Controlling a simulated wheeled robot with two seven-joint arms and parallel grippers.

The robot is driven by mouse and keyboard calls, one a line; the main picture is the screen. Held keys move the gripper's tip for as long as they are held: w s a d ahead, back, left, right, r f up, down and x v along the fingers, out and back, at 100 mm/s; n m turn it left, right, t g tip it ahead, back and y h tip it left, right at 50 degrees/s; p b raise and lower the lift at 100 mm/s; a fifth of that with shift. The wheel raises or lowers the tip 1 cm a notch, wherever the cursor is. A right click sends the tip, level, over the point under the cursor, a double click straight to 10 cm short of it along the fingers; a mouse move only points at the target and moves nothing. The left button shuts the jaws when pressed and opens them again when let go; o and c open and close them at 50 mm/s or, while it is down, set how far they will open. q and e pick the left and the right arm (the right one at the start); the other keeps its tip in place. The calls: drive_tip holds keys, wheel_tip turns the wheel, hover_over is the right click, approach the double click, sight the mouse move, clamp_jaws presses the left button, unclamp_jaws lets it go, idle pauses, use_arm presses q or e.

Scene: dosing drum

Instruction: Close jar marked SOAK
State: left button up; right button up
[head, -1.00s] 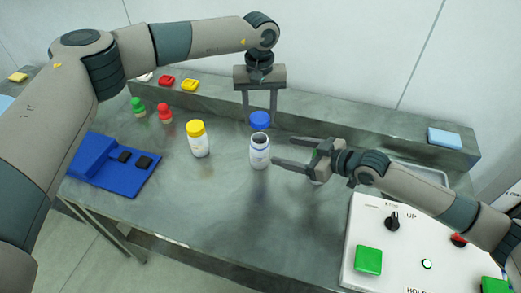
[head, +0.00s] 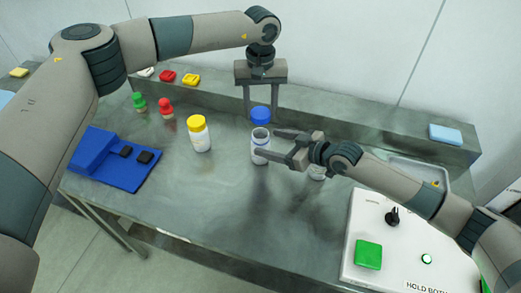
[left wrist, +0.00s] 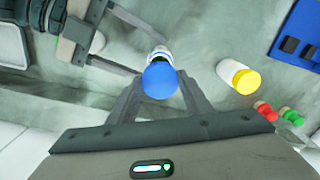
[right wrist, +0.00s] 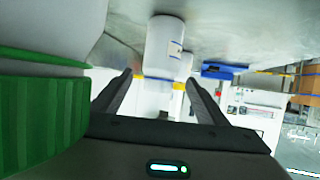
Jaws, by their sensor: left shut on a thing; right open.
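A white open jar (head: 260,147) stands upright on the table, its mouth uncovered; its label is too small to read. My left gripper (head: 260,112) is shut on a blue cap (head: 261,116), held just above and slightly behind the jar mouth in the head view. In the left wrist view the cap (left wrist: 160,81) hides part of the jar (left wrist: 159,52). My right gripper (head: 266,143) is open, with a fingertip on either side of the jar; contact cannot be told. The right wrist view shows the jar (right wrist: 165,42) between and beyond the fingers.
A yellow-capped jar (head: 199,134) stands to the left. A green-lidded container (right wrist: 45,110) is close beside my right gripper. Red (head: 166,107) and green (head: 139,102) stoppers, a blue stand (head: 90,160) and a control panel (head: 390,255) surround the work area. The front middle table is clear.

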drive_tip(key=shift+x, duration=2.6)
drive_tip(key=c, duration=1.6)
use_arm(q)
hover_over(260, 130)
drive_tip(key=s, duration=0.3)
drive_tip(key=shift+w+d+f, duration=0.1)
drive_tip(key=shift+f, duration=1.15)
drive_tip(key=shift+w+f, duration=0.1)
drive_tip(key=shift+f, duration=1.15)
drive_tip(key=shift+f, duration=0.1)
drive_tip(key=shift+f, duration=0.75)
drive_tip(key=shift+f, duration=0.5)
drive_tip(key=shift+s+f, duration=0.15)
drive_tip(key=shift+f, duration=0.35)
use_arm(e)
drive_tip(key=shift+s+a+r, duration=0.15)
drive_tip(key=shift+a+r, duration=0.05)
use_arm(q)
drive_tip(key=shift+r, duration=0.15)
